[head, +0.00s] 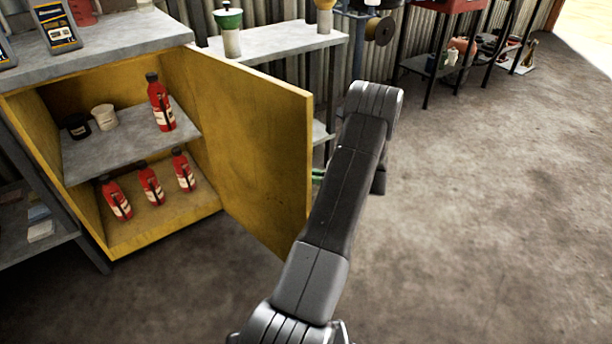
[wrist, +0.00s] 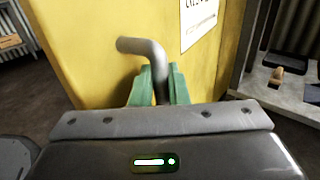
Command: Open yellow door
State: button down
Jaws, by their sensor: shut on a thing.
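The yellow door (head: 262,150) stands swung wide open to the right of the yellow cabinet (head: 160,228) in the head view. Its outer face (wrist: 90,50) fills much of the wrist view, with a grey bent bar handle (wrist: 145,50) and a white label on it. My gripper (wrist: 152,90) has its green fingers closed around the handle's upright part. In the head view my arm hides most of the gripper; only a bit of green (head: 318,175) shows beside the door's outer side.
Inside the cabinet are several red bottles (head: 160,105), a white cup (head: 104,117) and a dark cup on two levels. A bench (head: 275,42) stands behind the door. Concrete floor (head: 480,200) is clear on the right.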

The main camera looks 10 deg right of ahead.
dwell(0.3)
jog(key=c, duration=1.5)
grip_release()
jog(key=p+v, duration=0.2)
jog(key=v, duration=1.1)
jog(key=shift+d, duration=0.35)
jog(key=shift+s, duration=0.1)
jog(key=b+x, duration=0.2)
jog(key=x, duration=1.1)
jog(key=shift+a, duration=0.4)
